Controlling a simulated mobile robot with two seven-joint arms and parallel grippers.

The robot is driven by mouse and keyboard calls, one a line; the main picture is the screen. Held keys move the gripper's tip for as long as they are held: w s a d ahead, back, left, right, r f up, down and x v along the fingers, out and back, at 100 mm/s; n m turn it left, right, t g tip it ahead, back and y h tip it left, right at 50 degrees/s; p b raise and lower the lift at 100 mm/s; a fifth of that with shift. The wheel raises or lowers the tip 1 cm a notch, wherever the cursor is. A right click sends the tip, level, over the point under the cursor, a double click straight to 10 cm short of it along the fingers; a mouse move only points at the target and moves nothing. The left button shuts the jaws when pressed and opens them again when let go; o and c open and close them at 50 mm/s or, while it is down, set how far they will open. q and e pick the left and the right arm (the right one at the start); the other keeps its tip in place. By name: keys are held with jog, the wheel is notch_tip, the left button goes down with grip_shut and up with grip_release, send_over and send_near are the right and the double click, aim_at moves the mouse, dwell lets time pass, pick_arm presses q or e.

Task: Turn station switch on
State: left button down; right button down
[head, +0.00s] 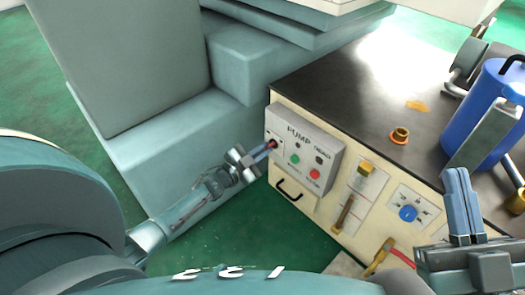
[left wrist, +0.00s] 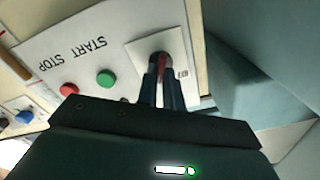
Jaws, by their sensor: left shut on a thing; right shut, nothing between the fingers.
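The station's grey pump panel (head: 306,146) is fixed to the front of the cream cabinet, with a green button (head: 295,160) and a red button (head: 314,174). A small red switch lever stands at the panel's left end; it shows in the left wrist view (left wrist: 161,62) on a white plate. My left gripper (head: 268,149) is at this lever, its fingers shut on it; they hide part of it. Which way the lever points is hard to tell. My right gripper (head: 460,190) is shut and empty at the lower right, apart from the panel.
The dark cabinet top (head: 345,85) carries a brass fitting (head: 400,135) and a blue cylinder (head: 485,115). A blue knob (head: 408,213), a brass-coloured lever (head: 344,212) and a black handle (head: 288,190) are on the front. A grey machine body (head: 190,140) stands close on the left.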

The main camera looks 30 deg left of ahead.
pick_arm(q)
jog(key=c, duration=1.5)
grip_release()
jog(key=shift+c, duration=0.2)
